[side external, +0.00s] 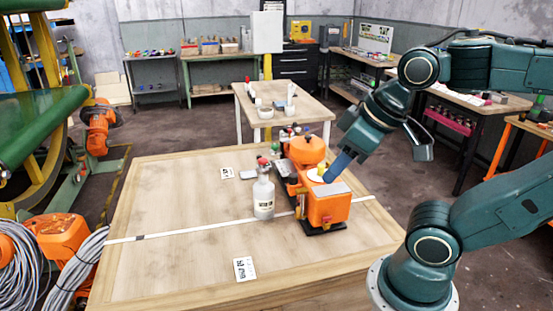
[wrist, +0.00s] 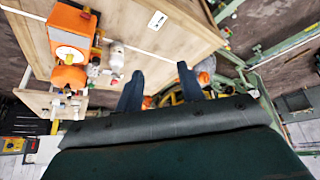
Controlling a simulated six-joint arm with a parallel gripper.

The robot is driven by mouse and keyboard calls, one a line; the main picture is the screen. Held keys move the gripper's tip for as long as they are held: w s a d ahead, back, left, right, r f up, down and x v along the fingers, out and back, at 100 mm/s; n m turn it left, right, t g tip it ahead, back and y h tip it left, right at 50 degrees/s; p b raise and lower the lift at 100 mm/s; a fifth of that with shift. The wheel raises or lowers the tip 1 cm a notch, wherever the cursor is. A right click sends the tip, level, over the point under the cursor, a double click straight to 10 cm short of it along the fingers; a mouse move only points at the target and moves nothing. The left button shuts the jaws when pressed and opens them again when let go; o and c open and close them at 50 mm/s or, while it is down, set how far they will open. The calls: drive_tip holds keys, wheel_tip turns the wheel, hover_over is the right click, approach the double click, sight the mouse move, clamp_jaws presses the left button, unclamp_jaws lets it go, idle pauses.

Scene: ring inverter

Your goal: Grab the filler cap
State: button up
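An orange machine (side external: 328,208) stands on the wooden table, with a rounded orange housing (side external: 306,150) behind and a pale round disc (side external: 315,175) on top. A grey-white bottle (side external: 263,198) with a small red top (side external: 262,161) stands upright to its left. I cannot tell which small part is the filler cap. My gripper (side external: 336,170) has blue fingers and overlaps the machine's right side in the side view; contact is not clear. In the wrist view, the fingers of my gripper (wrist: 160,88) are apart and empty, with the machine (wrist: 70,45) to their left.
The wooden table (side external: 180,210) has free room on its left and front. White cards (side external: 244,268) lie on it, and a pale strip crosses it. A smaller table (side external: 285,103) with white vessels stands behind. Coiled cables (side external: 75,270) lie at the lower left.

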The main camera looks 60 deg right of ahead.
drive_tip(key=w+d+r+n+g+y, duration=0.1)
drive_tip(key=w+d+n, duration=0.2)
drive_tip(key=w+d, duration=0.5)
drive_tip(key=w+d+r+n+g+y, duration=0.1)
drive_tip(key=w+d+n+g, duration=0.2)
drive_tip(key=w, duration=0.8)
drive_tip(key=d+f+n, duration=0.2)
drive_tip(key=d+f, duration=0.3)
drive_tip(key=d, duration=0.3)
drive_tip(key=w+d+f+n+y, duration=0.1)
drive_tip(key=d+f+n, duration=0.2)
drive_tip(key=d+f, duration=0.2)
drive_tip(key=w+d+f+n+y, duration=0.1)
drive_tip(key=d+f, duration=0.4)
drive_tip(key=d, duration=0.6)
drive_tip(key=shift+d+f+n, duration=0.15)
drive_tip(key=shift+n, duration=0.65)
drive_tip(key=shift+f, duration=0.15)
hover_over(295, 174)
drive_tip(key=d, duration=0.2)
drive_tip(key=shift+s+f, duration=0.2)
drive_tip(key=shift+f, duration=1.75)
drive_tip(key=shift+s+f, duration=0.15)
drive_tip(key=shift+f, duration=1.75)
